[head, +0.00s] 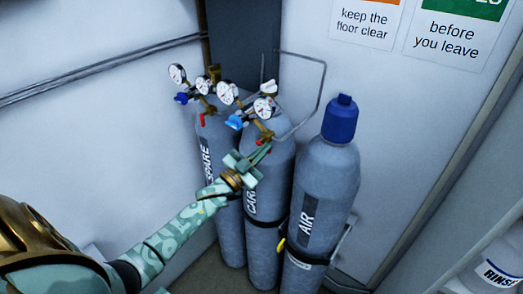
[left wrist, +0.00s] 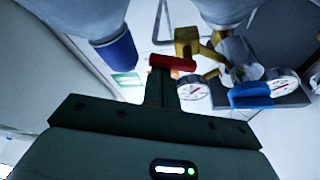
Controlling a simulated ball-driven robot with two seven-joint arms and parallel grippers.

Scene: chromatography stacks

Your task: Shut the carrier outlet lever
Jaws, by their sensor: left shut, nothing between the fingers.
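The carrier cylinder (head: 264,205) is the middle grey one, its label partly covered by my left gripper. Its regulator has two gauges (head: 263,107) and a blue knob (head: 235,121). In the left wrist view a red lever (left wrist: 172,62) lies across, just beyond my fingertips, beside brass fittings (left wrist: 187,42); I cannot tell whether it touches them. The blue knob (left wrist: 250,95) and gauges (left wrist: 283,88) are to its right. My left gripper (head: 264,150) is shut and empty in front of the carrier cylinder's top, just below its outlet. My right gripper is not in view.
The spare cylinder (head: 222,170) stands left with its own regulator and red lever (head: 202,120). The blue-capped air cylinder (head: 320,190) stands right. A shelf with a rinse bottle (head: 500,265) is at lower right.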

